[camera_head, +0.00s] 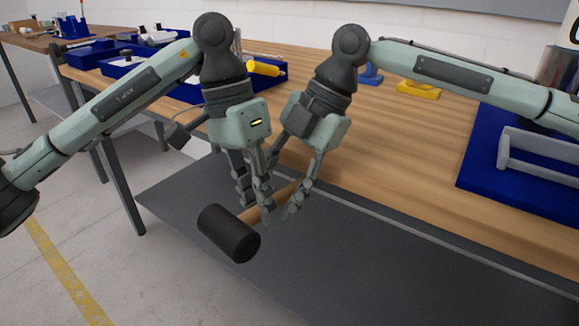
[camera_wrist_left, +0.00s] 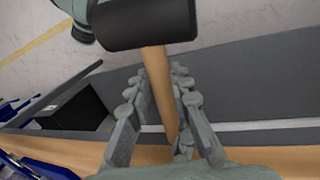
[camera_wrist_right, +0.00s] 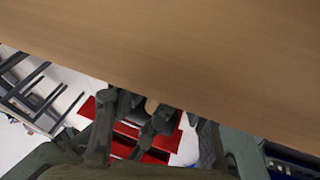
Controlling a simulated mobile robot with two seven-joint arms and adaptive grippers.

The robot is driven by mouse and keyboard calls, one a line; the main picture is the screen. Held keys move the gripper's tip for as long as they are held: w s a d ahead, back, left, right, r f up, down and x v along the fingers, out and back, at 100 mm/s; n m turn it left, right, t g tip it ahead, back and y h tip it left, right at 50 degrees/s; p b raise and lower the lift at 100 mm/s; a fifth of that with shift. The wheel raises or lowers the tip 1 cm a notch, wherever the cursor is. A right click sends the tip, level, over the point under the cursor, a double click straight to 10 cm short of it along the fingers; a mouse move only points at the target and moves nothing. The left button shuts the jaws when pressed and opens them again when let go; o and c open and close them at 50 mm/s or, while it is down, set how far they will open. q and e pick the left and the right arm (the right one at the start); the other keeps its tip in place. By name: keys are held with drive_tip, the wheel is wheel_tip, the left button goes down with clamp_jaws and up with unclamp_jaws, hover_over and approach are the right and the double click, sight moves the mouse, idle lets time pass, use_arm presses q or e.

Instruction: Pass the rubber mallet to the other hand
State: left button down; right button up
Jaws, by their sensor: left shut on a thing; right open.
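The rubber mallet has a black cylindrical head (camera_head: 229,232) and a light wooden handle (camera_head: 252,214). It is held in the air past the front edge of the workbench, head toward the lower left. My left gripper (camera_head: 257,202) is shut on the handle; the left wrist view shows the handle (camera_wrist_left: 157,85) running between its fingers, with the head (camera_wrist_left: 145,22) beyond. My right gripper (camera_head: 291,207) is open beside the left one, near the free end of the handle. In the right wrist view the handle's end (camera_wrist_right: 152,105) shows between its fingers, partly hidden.
The wooden workbench (camera_head: 420,150) lies behind the grippers, with a grey shelf (camera_head: 350,250) below. A blue mat (camera_head: 480,170) with a grey holder (camera_head: 540,160) is at right. Blue trays and a yellow cylinder (camera_head: 264,68) stand behind the left arm. The two grippers are very close together.

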drive_tip(key=shift+s+a+f, duration=0.1)
drive_tip(key=shift+a+f, duration=0.1)
drive_tip(key=shift+f, duration=0.25)
clamp_jaws()
drive_tip(key=shift+r, duration=0.1)
use_arm(q)
drive_tip(key=shift+s+d, duration=0.1)
drive_tip(key=c, duration=1.3)
unclamp_jaws()
drive_tip(key=shift+r, duration=0.1)
